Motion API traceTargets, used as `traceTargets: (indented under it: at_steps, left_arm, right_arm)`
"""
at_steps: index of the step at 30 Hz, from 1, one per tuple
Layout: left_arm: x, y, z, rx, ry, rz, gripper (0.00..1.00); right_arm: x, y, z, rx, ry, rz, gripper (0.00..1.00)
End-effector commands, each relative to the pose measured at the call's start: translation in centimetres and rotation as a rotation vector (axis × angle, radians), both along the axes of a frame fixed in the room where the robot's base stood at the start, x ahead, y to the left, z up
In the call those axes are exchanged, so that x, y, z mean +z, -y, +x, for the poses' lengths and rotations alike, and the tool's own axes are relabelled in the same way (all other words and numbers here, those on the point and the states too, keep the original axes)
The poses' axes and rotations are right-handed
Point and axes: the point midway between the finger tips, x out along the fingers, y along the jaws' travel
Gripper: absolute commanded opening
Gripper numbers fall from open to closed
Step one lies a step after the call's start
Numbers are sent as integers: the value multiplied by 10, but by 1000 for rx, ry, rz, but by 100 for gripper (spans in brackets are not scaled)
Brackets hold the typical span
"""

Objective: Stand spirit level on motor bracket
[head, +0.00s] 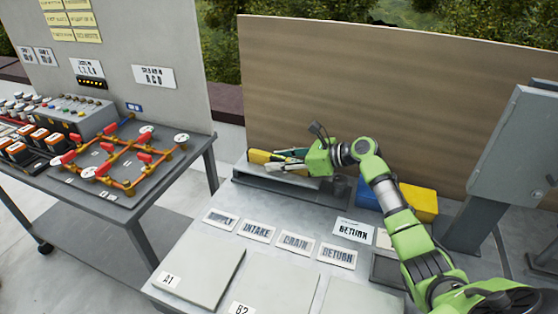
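My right gripper (284,160), on a green arm from the lower right, is over a grey shelf-like tray (262,180) at the back of the grey bench. A yellow and dark object (259,156) lies there at the fingertips and partly under them; it may be the spirit level, but it is too small to tell. The fingers overlap it, so whether they are apart or closed on it is unclear. I cannot pick out the motor bracket for certain. My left gripper is not in view.
The bench has flat plates marked A1 (200,278) and B2 (280,288), and label cards such as RETURN (353,229). Blue (368,194) and yellow (422,203) bins stand behind my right arm. A table with orange pipework (120,165) is left; a grey cabinet (520,145) is right.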

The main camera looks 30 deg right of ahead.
Motion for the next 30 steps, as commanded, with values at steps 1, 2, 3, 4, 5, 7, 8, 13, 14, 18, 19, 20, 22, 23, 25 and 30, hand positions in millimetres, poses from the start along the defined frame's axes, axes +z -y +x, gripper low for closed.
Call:
traceTargets:
  at_steps: [1,2,3,4,5,7,8,13,14,18,19,20,22,23,25,30]
  left_arm:
    - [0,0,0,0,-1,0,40]
    - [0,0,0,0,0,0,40]
    - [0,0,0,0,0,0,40]
    - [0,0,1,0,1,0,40]
    - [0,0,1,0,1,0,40]
    - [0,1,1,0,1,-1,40]
    - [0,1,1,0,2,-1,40]
    - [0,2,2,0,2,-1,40]
    - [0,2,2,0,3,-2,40]
    - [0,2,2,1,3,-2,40]
    - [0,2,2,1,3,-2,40]
    - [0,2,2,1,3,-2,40]
    - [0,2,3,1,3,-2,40]
    - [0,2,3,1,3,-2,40]
    - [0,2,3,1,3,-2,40]
    - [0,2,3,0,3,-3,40]
  right_arm:
    - [1,2,-2,-1,0,0,34]
    - [2,4,-4,-1,0,0,34]
    - [4,6,-7,-1,1,-1,34]
    - [5,9,-10,-1,1,-3,34]
    - [7,12,-13,-2,1,-3,34]
    - [12,20,-24,-1,1,-5,34]
    - [14,24,-28,-2,0,-4,34]
    - [29,46,-55,-3,1,-3,34]
    - [31,49,-59,-2,1,-3,34]
    - [40,61,-75,-2,0,-1,34]
    - [41,63,-77,-2,0,-1,34]
    - [42,65,-79,-1,0,0,34]
    - [44,68,-83,-1,0,0,34]
    - [45,69,-84,-1,1,-1,34]
    - [46,69,-86,-1,2,0,34]
    - [46,70,-86,-1,2,1,34]
